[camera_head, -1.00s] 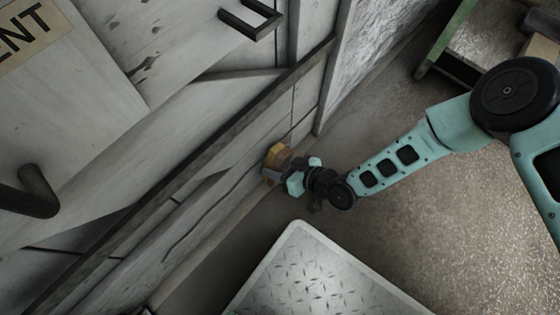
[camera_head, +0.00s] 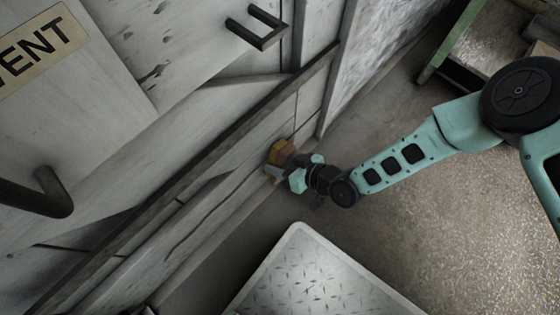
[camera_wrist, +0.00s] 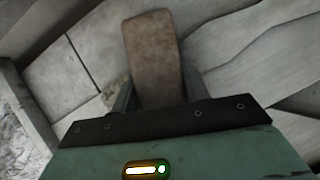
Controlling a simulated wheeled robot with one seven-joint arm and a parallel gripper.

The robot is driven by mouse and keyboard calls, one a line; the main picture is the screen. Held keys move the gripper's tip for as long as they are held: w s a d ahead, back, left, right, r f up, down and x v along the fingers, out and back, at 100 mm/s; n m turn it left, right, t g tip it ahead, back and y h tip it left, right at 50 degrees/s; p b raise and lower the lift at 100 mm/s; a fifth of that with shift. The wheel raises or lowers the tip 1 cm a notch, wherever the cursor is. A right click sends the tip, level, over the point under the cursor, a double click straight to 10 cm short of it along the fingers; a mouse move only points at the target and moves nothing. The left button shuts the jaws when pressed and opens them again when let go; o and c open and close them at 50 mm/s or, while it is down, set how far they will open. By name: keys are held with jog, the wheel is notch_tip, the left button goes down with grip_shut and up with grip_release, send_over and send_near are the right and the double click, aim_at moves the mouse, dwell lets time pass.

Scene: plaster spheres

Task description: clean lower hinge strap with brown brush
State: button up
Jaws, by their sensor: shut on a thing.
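My gripper (camera_head: 285,171) is low beside the pale, worn wall panel, shut on the brown brush (camera_head: 281,152). In the wrist view the brush (camera_wrist: 153,50) is a brown, scuffed block with a rounded far end. It sticks out between the two fingers (camera_wrist: 158,90), against or very near the grey panel; contact cannot be told. A long dark band (camera_head: 200,153) runs diagonally across the panel above the brush. Thin dark lines and wavy edges mark the panel below it. I cannot tell which of these is the lower hinge strap.
Dark handles (camera_head: 262,40) and (camera_head: 38,195) stick out from the upper panel, which bears a label (camera_head: 42,45) ending in "VENT". A metal tread-plate platform (camera_head: 315,280) stands near the bottom. A green-edged bench (camera_head: 462,45) is at the upper right. Open floor lies between.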

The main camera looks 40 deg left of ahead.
dwell(0.3)
jog(key=shift+s+a+f+b, duration=0.1)
jog(key=shift+s+f+b, duration=0.15)
jog(key=shift+f+b, duration=0.35)
jog(key=shift+s+d+f+b, duration=0.1)
jog(key=shift+s+f+b, duration=0.2)
jog(key=shift+f, duration=0.45)
jog(key=shift+s+a+f+b, duration=0.1)
jog(key=shift+s+f+b, duration=0.05)
jog(key=shift+f+b, duration=0.5)
jog(key=shift+w+r+p, duration=0.25)
jog(key=shift+r+p, duration=0.25)
jog(key=shift+r, duration=0.2)
jog(key=shift+w+r+p, duration=0.25)
jog(key=shift+r+p, duration=0.3)
jog(key=shift+r, duration=0.1)
jog(key=shift+w+r+p, duration=0.25)
jog(key=shift+r+p, duration=0.25)
jog(key=shift+r, duration=0.2)
jog(key=shift+f, duration=0.1)
jog(key=shift+s+f+b, duration=0.25)
jog(key=shift+f+b, duration=0.2)
jog(key=shift+f, duration=0.2)
jog(key=shift+s+f+b, duration=0.2)
jog(key=shift+f+b, duration=0.3)
jog(key=shift+f, duration=0.2)
jog(key=shift+s+f+b, duration=0.25)
jog(key=shift+f+b, duration=0.2)
jog(key=shift+f, duration=0.2)
